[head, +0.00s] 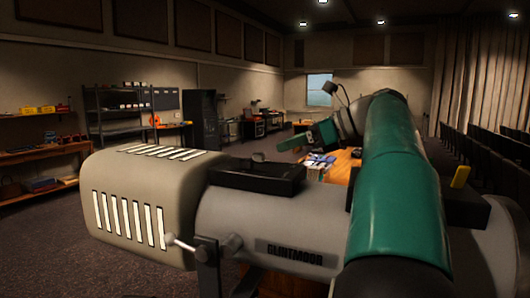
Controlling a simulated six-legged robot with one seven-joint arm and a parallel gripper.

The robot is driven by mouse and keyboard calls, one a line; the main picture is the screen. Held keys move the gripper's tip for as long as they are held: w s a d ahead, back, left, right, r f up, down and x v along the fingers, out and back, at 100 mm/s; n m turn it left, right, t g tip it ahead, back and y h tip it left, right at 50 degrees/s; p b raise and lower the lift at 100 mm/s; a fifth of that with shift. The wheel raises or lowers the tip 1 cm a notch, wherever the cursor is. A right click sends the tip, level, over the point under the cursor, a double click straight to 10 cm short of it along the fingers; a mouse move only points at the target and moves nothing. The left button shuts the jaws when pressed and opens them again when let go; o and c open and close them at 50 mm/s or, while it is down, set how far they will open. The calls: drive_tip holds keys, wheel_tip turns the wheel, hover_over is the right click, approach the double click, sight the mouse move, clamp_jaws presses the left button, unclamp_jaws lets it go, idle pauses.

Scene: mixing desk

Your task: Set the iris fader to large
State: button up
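A large grey spotlight-like fixture (225,215) with a slotted, rounded housing fills the lower part of the head view. A dark nameplate (295,255) is on its side. A yellow tab (460,177) stands up from a black block on top, at the right, just right of my green arm. It may be the iris fader, but no readable marks show its setting. Another black block (258,180) sits on top further left. My gripper (284,145) is raised beyond the fixture and points left, apart from the yellow tab. Its fingers are small and dark, so their opening is unclear.
My green arm crosses in front of the fixture and hides part of its top and side. A wooden table (343,166) with papers stands behind. Shelves (118,105) line the left wall, and rows of dark seats (485,150) stand right. Carpet is open at left.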

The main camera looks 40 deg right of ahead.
sight(261, 154)
drive_tip(key=x, duration=0.7)
drive_tip(key=shift+w+f, duration=0.1)
drive_tip(key=shift+w, duration=0.05)
drive_tip(key=shift+c, duration=0.2)
clamp_jaws()
